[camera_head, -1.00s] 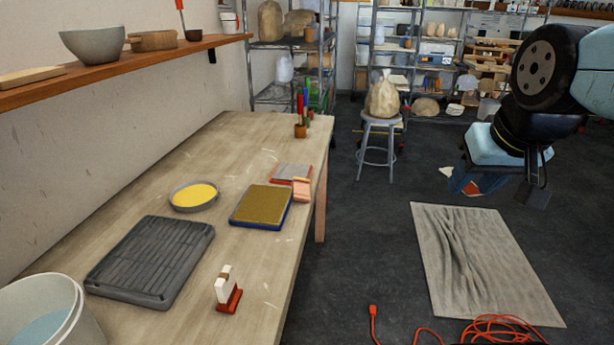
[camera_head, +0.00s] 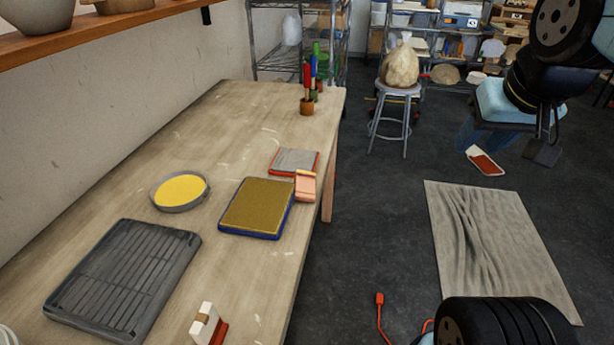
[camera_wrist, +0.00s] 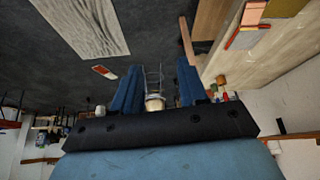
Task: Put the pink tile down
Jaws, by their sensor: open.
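A pink tile-like piece (camera_head: 305,186) lies at the right edge of the workbench, against the blue-edged ochre pad (camera_head: 257,207) and the red-edged grey slab (camera_head: 294,161). The pink piece also shows at the top right of the wrist view (camera_wrist: 253,13). My gripper (camera_head: 488,138) is above the floor, well right of the bench. In the wrist view, its two blue fingers (camera_wrist: 159,66) are apart, with nothing held between them. Behind the gap are the distant stool and bag.
The bench (camera_head: 245,130) also holds a yellow-filled dish (camera_head: 181,191), a dark ribbed tray (camera_head: 125,282) and a white block (camera_head: 204,324). A red-and-white flat piece (camera_head: 485,161) and grey mat (camera_head: 500,250) lie on the floor. A stool (camera_head: 393,115) stands behind.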

